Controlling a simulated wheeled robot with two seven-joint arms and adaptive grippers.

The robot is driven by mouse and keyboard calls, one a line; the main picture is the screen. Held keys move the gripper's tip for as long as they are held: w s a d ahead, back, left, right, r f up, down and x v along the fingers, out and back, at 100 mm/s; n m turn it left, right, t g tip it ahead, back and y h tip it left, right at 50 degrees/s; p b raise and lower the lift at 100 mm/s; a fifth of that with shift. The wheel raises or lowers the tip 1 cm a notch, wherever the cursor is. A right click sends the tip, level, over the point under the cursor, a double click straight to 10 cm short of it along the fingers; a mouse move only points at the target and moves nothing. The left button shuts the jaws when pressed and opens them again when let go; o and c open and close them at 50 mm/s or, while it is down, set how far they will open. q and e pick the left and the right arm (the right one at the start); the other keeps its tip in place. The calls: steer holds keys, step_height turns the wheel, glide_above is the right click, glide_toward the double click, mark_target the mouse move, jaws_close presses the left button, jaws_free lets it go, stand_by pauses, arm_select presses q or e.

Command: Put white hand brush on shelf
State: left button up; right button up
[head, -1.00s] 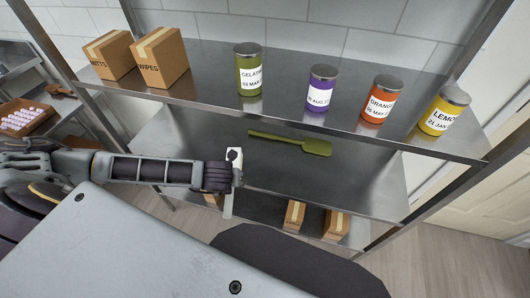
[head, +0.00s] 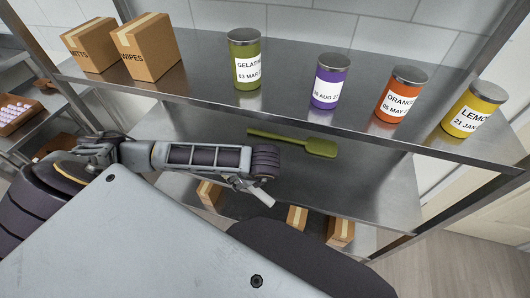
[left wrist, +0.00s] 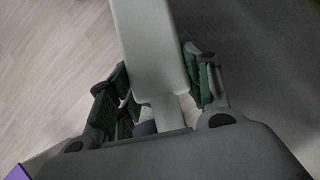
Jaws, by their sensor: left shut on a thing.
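My left gripper (head: 250,183) is shut on the white hand brush (head: 263,196), over the front part of the middle shelf in the head view. Only a short pale end of the brush shows there; my wrist hides the rest. In the left wrist view the brush (left wrist: 150,45) is a long pale block with a narrower part between the fingers (left wrist: 158,95). The steel shelf unit has a middle shelf (head: 350,185) bearing a green spatula (head: 290,142), beyond my gripper. My right gripper is not in view.
The upper shelf (head: 200,85) holds two cardboard boxes (head: 148,47) at left and green (head: 245,58), purple (head: 330,82), orange (head: 401,95) and yellow (head: 473,110) cans. More boxes (head: 340,232) stand below. The middle shelf is clear right of the spatula.

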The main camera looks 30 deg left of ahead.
arm_select(q)
steer(key=shift+w+n, duration=0.15)
steer(key=shift+n, duration=0.25)
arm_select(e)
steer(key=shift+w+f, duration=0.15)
arm_select(q)
steer(key=shift+w+a, duration=0.1)
steer(key=shift+w, duration=0.5)
steer(key=w+a+b, duration=0.1)
steer(key=w, duration=0.5)
steer(key=w+a+f, duration=0.1)
steer(key=w, duration=0.5)
steer(key=w+a+b, duration=0.1)
steer(key=w+a, duration=0.1)
steer(key=w, duration=0.4)
steer(key=shift+a+f+b, duration=0.1)
steer(key=shift+f+b, duration=0.25)
steer(key=shift+f, duration=0.2)
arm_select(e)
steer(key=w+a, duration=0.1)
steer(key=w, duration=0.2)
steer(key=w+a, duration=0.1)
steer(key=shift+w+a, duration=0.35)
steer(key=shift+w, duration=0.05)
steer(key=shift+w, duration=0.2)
